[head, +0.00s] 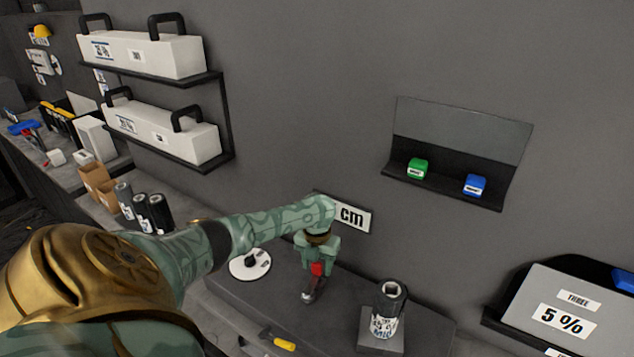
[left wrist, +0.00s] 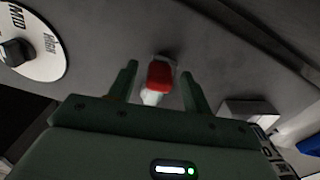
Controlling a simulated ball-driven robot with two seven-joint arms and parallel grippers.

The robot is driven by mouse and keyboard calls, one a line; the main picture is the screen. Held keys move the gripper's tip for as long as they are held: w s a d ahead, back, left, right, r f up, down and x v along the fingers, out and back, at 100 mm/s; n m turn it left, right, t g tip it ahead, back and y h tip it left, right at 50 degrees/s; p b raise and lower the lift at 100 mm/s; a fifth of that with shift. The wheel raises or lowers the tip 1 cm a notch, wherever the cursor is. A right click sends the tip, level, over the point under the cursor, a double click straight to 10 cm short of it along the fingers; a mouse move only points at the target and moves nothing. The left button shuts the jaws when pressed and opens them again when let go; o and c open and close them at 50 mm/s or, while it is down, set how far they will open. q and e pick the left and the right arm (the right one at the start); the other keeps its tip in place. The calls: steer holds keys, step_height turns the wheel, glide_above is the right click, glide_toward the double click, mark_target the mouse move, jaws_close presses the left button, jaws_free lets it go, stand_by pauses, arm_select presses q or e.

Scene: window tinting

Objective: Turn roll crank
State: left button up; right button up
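A small red-topped part (head: 317,268) with a pale stem, which looks like a crank handle, stands at the grey counter below the cm sign. My left gripper (head: 312,275) points down over it. In the left wrist view the red part (left wrist: 160,75) lies between the two fingers of the left gripper (left wrist: 160,82), with a visible gap on each side. The fingers are open and do not appear to press on it. The lower end of the part is mostly hidden in the head view. My right gripper is not in view.
A white dial (head: 250,264) with a black knob is left of the gripper. A dark film roll (head: 388,308) stands on a grey block at right. A yellow-handled tool (head: 279,342) lies in front. A wall shelf (head: 440,192) holds green and blue blocks.

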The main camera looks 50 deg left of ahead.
arm_select(q)
steer(key=shift+r, duration=0.1)
step_height(320, 180, up, 16)
steer(key=p, duration=0.3)
stand_by(1.0)
